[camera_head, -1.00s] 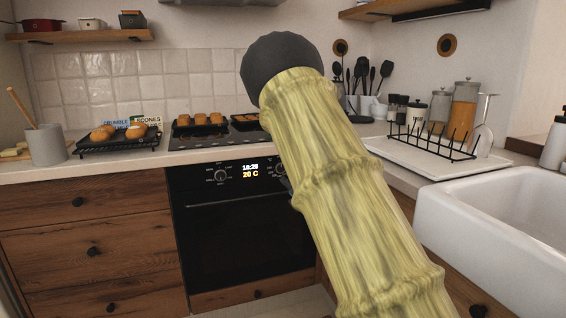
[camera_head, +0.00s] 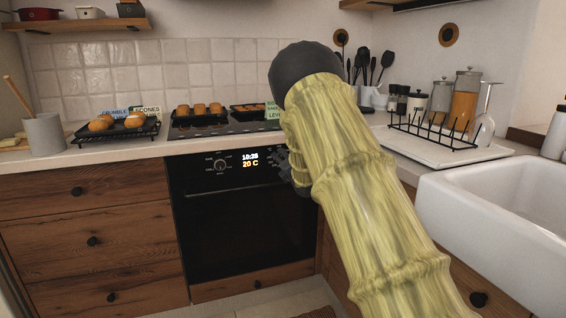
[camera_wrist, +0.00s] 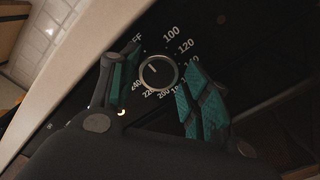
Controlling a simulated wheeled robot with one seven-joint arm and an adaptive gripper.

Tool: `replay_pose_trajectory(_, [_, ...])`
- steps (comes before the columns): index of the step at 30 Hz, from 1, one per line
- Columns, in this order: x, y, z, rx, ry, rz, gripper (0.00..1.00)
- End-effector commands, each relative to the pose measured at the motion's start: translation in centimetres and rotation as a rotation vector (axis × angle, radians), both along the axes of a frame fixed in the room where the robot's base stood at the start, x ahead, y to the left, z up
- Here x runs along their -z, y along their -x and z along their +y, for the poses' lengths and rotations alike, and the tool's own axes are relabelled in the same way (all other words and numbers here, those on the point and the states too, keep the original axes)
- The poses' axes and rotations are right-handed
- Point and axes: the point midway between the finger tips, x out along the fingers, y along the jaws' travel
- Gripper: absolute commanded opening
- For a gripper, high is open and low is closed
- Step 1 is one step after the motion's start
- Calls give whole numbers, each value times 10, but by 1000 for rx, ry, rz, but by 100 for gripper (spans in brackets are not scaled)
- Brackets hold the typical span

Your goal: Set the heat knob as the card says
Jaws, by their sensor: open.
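The heat knob (camera_wrist: 158,72) is a round dark dial with a bright rim, ringed by printed numbers, with 100, 120, 200, 220 and 240 legible. Its pale pointer mark aims roughly toward the partly hidden OFF label. My gripper (camera_wrist: 160,62) is open, with one teal-padded finger on each side of the knob; whether the pads touch it I cannot tell. In the head view my arm hides this knob. Cards stand at the back: a crumble card (camera_head: 101,113), a scones card (camera_head: 148,111) and a green card (camera_head: 273,112) reading LEVEL, partly hidden by my arm.
The black oven (camera_head: 235,225) has another knob (camera_head: 220,165) at left and a display (camera_head: 250,159) showing 20 C. Baking trays with buns (camera_head: 200,108) sit above on the hob. A white sink (camera_head: 490,215) and dish rack (camera_head: 435,130) are at right.

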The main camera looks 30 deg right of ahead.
Motion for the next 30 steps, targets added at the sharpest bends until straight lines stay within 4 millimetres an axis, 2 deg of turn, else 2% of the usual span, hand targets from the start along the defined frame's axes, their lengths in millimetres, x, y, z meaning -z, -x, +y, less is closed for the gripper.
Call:
replay_pose_trajectory(10, [0,-3,-1,0,0,0,46])
replay_pose_trajectory(15, [-1,-2,-1,0,0,0,15])
replay_pose_trajectory(24, [-1,-2,-1,1,-20,-4,14])
replay_pose_trajectory(30, [-2,-2,-1,1,-102,-24,14])
